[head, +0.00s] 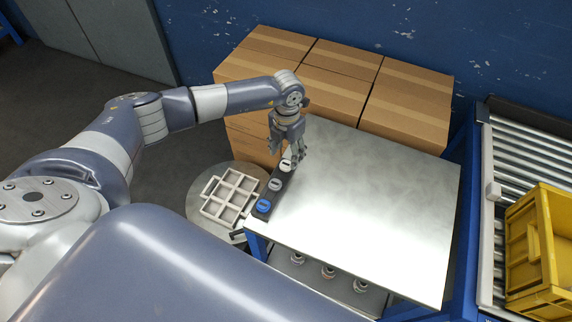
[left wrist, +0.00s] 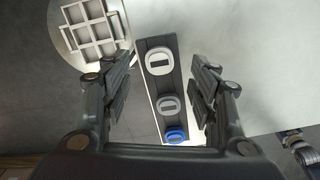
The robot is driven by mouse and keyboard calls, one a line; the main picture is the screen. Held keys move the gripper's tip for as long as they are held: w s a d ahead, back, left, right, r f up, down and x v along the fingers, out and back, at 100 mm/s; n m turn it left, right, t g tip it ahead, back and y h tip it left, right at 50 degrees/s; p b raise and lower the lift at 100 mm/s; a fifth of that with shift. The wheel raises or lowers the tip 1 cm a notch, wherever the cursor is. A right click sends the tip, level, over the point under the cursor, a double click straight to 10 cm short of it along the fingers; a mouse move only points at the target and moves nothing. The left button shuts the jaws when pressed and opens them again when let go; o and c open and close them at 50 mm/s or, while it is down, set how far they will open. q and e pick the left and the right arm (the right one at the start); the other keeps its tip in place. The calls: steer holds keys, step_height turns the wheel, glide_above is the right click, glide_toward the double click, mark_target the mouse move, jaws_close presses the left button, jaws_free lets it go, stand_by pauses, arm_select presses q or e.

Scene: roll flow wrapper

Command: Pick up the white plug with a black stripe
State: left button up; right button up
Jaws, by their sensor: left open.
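A black holder strip (head: 268,194) lies along the left edge of the metal table and carries three round plugs in a row. The white plug with a dark stripe (head: 287,164) is at its far end; it also shows in the left wrist view (left wrist: 159,61). A grey plug (head: 275,184) is in the middle and a blue plug (head: 263,206) at the near end. My left gripper (head: 294,158) points down over the far end, by the white plug. Its fingers are open and spread on either side of the row in the wrist view, holding nothing. My right gripper is not in view.
A pale compartment tray (head: 212,209) lies on a round stand left of the table. The metal tabletop (head: 370,200) is otherwise clear. Cardboard boxes (head: 335,90) stand behind it. A yellow crate (head: 545,240) sits on a roller conveyor at right.

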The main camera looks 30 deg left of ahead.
mark_target(287, 163)
arm_select(q)
steer(key=shift+w+f, duration=0.1)
steer(key=shift+f, duration=2.25)
steer(key=c, duration=0.8)
